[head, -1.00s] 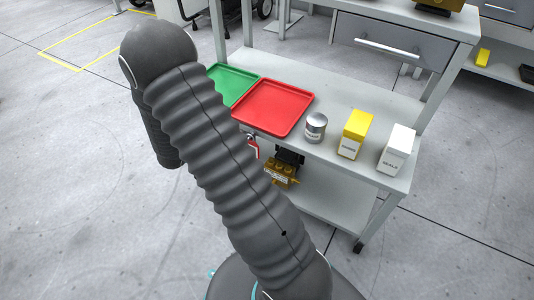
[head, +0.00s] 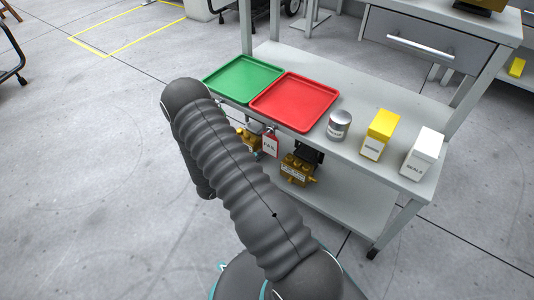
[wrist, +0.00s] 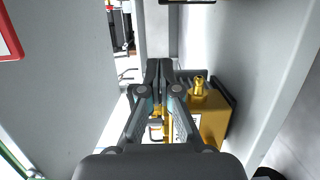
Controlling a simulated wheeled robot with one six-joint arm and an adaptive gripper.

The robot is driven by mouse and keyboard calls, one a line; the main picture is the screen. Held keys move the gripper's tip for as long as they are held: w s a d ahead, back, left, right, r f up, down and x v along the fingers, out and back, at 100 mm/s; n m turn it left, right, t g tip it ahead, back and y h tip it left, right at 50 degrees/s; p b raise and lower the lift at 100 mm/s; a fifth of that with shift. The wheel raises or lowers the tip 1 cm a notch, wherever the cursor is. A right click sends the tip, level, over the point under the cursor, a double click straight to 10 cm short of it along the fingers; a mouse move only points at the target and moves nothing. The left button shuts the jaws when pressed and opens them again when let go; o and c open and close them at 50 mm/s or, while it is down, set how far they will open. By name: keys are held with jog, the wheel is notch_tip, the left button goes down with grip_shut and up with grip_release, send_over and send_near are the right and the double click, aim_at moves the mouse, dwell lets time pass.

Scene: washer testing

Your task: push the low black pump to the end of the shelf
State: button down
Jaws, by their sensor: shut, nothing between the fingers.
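On the lower shelf (head: 345,205) in the head view stands a brass-yellow pump with a black upper part (head: 298,170). No all-black pump shows clearly. In the wrist view my gripper (wrist: 160,66) is shut and empty. A yellow pump body with a black ribbed part (wrist: 212,112) is just right of the fingers. More yellow shows behind and between the finger links. I cannot tell whether the fingers touch a pump. The head view hides my gripper behind the arm.
On the upper shelf are a green tray (head: 244,78), a red tray (head: 294,101), a grey can (head: 339,126), a yellow box (head: 380,135) and a white box (head: 422,153). Open floor lies left.

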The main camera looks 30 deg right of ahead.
jog(key=s+d+b, duration=0.1)
jog(key=s+d, duration=0.1)
jog(key=d, duration=0.7)
jog(key=shift+s+d, duration=0.25)
jog(key=shift+d, duration=0.1)
